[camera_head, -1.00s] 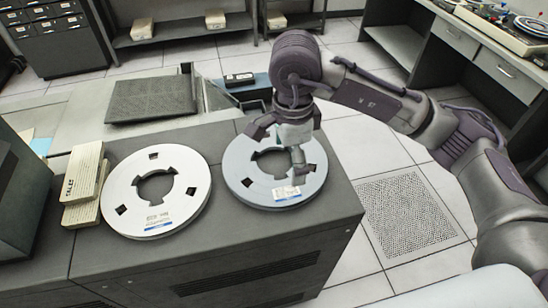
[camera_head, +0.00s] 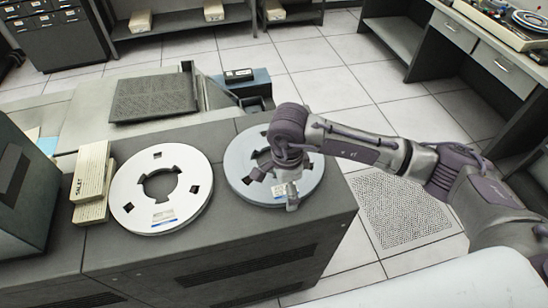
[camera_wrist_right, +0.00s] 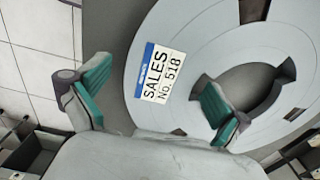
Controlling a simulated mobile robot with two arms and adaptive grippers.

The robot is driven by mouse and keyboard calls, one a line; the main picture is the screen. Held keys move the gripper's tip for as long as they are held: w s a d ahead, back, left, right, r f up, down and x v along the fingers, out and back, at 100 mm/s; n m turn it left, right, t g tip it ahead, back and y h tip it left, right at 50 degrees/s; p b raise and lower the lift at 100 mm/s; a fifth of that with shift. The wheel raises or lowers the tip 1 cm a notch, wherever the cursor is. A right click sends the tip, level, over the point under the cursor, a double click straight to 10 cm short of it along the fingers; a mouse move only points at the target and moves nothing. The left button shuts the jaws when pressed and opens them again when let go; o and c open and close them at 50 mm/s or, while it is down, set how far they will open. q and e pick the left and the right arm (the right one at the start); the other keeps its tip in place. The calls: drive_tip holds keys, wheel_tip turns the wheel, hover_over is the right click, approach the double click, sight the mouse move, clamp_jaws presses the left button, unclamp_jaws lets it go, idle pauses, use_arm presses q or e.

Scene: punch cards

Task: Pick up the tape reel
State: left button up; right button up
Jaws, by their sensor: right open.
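Two tape reels lie flat on the dark cabinet top. The right reel (camera_head: 238,165) is pale grey and lies partly under my right gripper (camera_head: 275,188). The left reel (camera_head: 127,195) is white, with a label on its front side. The label shows between the fingers. I cannot tell whether they touch the reel. My left gripper is out of view.
The cabinet (camera_head: 215,240) ends just right of the right reel, with floor beyond. A dark panel (camera_head: 155,97) lies behind. A desk (camera_head: 470,35) stands at the right back.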

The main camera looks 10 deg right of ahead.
drive_tip(key=c, duration=1.8)
drive_tip(key=shift+w+r, duration=0.1)
drive_tip(key=shift+r, duration=0.1)
drive_tip(key=shift+r+b, duration=0.45)
drive_tip(key=shift+r, duration=0.1)
wheel_tip(320, 180, up, 2)
drive_tip(key=shift+r+b, duration=0.15)
drive_tip(key=shift+b, duration=0.5)
drive_tip(key=s+d+r+b, duration=0.1)
drive_tip(key=s+d+r, duration=0.1)
drive_tip(key=d+r, duration=0.9)
drive_tip(key=shift+d+r, duration=0.25)
drive_tip(key=shift+r, duration=0.45)
